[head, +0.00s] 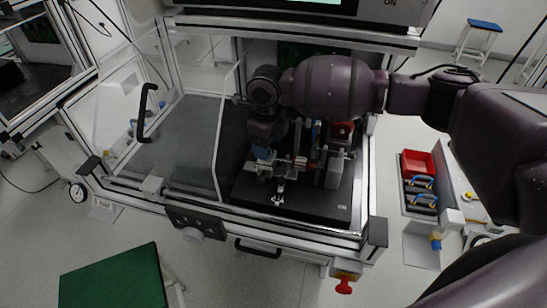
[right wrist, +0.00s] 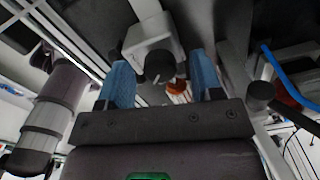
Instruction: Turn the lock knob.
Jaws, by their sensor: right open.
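A dark round knob (right wrist: 160,66) sits on a light grey block (right wrist: 150,35) in the right wrist view. I take it for the lock knob; the head view does not show it clearly. My right gripper (right wrist: 163,78) is open, with one blue fingertip on each side of the knob. I cannot tell whether either finger touches it. In the head view my right gripper (head: 263,151) reaches down from above to the left part of the test fixture, and my arm hides part of it. My left gripper is not in view.
The fixture stands on a black base plate (head: 310,205) inside a clear-walled cabinet frame. A clear panel with a black handle (head: 146,112) is at the left. A red bin (head: 418,163) stands outside at right. The front of the base plate has free room.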

